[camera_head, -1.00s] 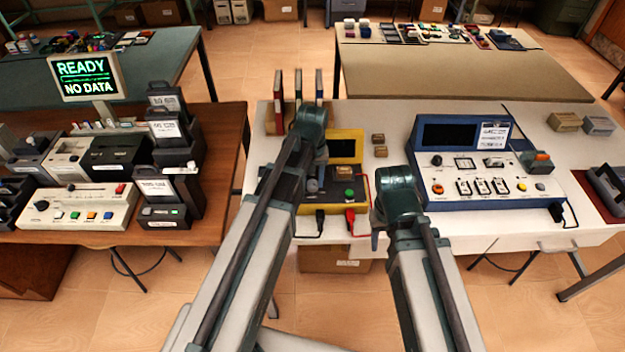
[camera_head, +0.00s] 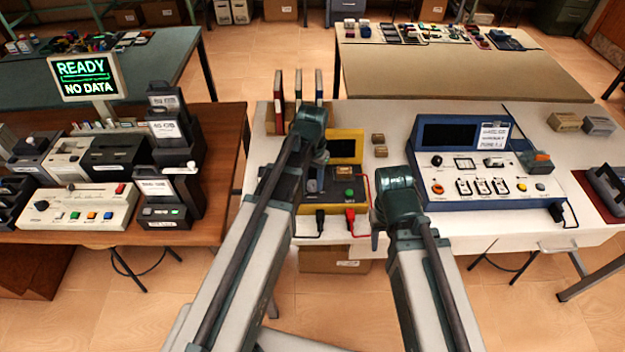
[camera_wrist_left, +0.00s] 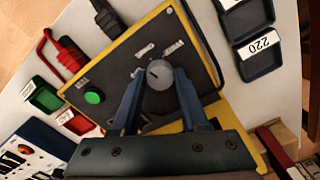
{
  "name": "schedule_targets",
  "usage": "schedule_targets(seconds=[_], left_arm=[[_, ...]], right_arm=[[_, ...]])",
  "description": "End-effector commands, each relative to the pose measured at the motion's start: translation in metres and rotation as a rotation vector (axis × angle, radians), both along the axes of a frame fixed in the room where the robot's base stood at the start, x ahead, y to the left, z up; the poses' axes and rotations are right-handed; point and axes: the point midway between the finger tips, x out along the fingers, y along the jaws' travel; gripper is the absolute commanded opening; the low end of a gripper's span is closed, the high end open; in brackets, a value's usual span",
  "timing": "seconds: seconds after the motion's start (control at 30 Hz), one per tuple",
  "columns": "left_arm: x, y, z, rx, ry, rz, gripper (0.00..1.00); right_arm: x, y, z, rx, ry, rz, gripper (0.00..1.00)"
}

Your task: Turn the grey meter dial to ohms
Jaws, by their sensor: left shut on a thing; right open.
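The meter (camera_head: 345,132) has a yellow case and a dark front panel, and stands mid-table; its panel fills the middle of the left wrist view (camera_wrist_left: 120,72). Its round grey dial (camera_wrist_left: 159,74) has a pale mark on top and small white labels around it, too blurred to read surely. My left gripper (camera_head: 314,184) is over the panel in the head view. In the left wrist view its two blue fingers (camera_wrist_left: 160,88) are shut on the dial, one on each side. My right arm (camera_head: 402,190) is to the right of the meter; its gripper fingers are hidden.
A green button (camera_wrist_left: 93,97) is beside the dial on the panel. Black and red plugs (camera_head: 350,220) with leads are at the meter's front edge. A blue instrument (camera_head: 455,197) stands to the right. Upright books (camera_head: 298,100) stand behind the left arm. Small boxes (camera_head: 378,139) lie right of the meter.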

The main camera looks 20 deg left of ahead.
Motion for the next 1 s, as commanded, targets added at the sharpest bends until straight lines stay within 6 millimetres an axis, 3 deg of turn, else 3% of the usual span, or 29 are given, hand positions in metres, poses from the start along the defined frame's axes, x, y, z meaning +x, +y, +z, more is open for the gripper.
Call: schedule_targets(seconds=[0.43,1.0], left_arm=[[-0.0001,0.0,-0.0001,0.0,0.0,-0.236,0.0],[-0.0001,-0.0001,-0.0001,0.0,0.0,-0.28,0.0]], right_arm=[[0.0,0.0,-0.0001,0.0,0.0,0.0,0.5],[0.0,0.0,-0.0001,0.0,0.0,0.0,0.5]])
